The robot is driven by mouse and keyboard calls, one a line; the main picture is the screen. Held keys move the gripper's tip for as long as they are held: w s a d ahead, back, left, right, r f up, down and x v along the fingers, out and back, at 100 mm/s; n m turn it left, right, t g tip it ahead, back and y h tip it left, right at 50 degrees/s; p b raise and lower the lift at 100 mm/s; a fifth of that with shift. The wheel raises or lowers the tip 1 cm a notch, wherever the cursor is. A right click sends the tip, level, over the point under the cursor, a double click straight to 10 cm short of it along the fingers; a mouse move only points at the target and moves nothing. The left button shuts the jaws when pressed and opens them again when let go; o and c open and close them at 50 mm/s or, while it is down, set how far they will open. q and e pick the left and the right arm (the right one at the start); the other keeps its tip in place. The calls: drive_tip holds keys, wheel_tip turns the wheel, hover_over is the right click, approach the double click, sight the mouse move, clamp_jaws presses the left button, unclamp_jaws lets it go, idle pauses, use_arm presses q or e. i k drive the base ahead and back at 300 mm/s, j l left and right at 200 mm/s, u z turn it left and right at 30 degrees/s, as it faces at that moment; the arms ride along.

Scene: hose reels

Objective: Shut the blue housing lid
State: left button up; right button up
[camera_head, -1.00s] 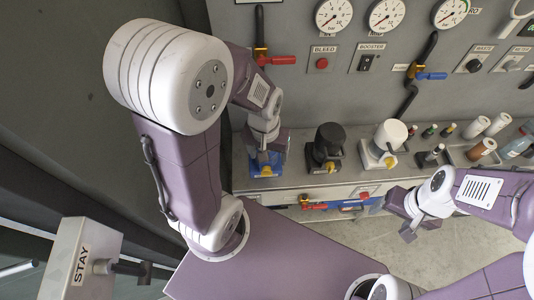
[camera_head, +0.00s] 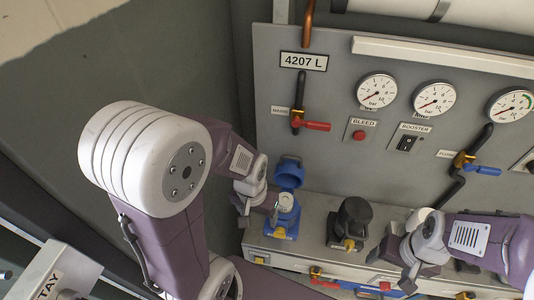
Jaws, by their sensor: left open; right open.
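The blue housing (camera_head: 280,222) stands on the bench at the left, below the red-handled valve. Its blue lid (camera_head: 289,173) is raised at the back, so the housing is open. My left gripper (camera_head: 257,210) is open at the left side of the housing, below the lid; I cannot tell whether it touches the housing. My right gripper (camera_head: 396,268) is open and empty, in front of the bench to the right, away from the blue housing.
A black housing (camera_head: 352,217) stands to the right of the blue one. A white housing (camera_head: 421,217) is mostly hidden behind my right arm. The panel behind carries gauges (camera_head: 376,91), a red-handled valve (camera_head: 312,125) and a blue-handled valve (camera_head: 483,169).

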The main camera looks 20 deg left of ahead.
sight(289, 172)
drive_tip(key=i+l+u, duration=0.1)
drive_tip(key=u, duration=0.35)
drive_tip(key=l+u, duration=0.25)
drive_tip(key=u, duration=0.2)
drive_tip(key=i, duration=0.05)
